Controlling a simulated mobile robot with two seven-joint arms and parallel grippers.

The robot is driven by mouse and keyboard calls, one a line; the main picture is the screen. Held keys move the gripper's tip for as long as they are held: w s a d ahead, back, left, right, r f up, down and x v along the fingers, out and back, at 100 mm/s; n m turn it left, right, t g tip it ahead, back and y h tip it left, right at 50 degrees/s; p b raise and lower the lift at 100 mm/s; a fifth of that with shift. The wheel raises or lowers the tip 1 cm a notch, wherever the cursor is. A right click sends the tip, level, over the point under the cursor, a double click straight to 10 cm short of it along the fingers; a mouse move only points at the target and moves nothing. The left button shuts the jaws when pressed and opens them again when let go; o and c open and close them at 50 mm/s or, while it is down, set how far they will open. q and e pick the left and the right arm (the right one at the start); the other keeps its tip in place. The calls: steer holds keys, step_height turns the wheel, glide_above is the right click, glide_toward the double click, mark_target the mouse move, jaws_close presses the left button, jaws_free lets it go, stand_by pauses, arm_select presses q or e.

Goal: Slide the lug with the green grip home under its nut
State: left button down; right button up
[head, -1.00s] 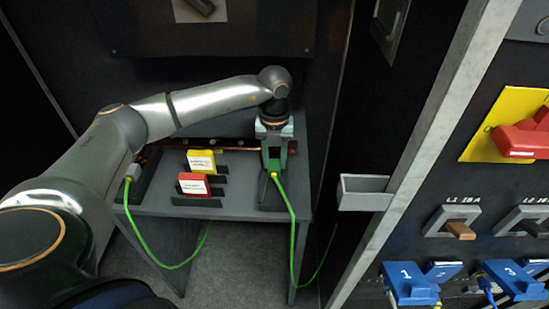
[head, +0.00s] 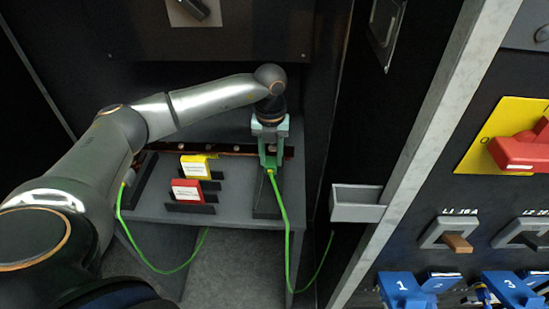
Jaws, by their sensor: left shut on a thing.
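My left gripper (head: 270,138) points down over the right end of the grey bench. It is shut on the green grip (head: 271,158) of a lug. A green cable (head: 282,215) runs from the grip's near end down over the bench's front edge. The grip lies above a dark block (head: 267,203), close to the copper bar (head: 220,149) along the back of the bench. The lug's tip and its nut are hidden by the gripper, so I cannot tell whether the lug is under the nut. My right gripper is not in view.
Yellow (head: 197,167) and red (head: 187,191) labelled cards stand in holders on the bench (head: 235,190). Another green cable (head: 120,205) hangs at the bench's left. A grey bin (head: 357,203) sits right of the bench, beside a panel with switches and blue plugs (head: 404,288).

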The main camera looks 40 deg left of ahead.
mark_target(270, 159)
arm_select(q)
steer(key=shift+c, duration=2.2)
jaws_free()
steer(key=shift+s, duration=0.1)
step_height(270, 159, up, 13)
steer(key=shift+f, duration=0.2)
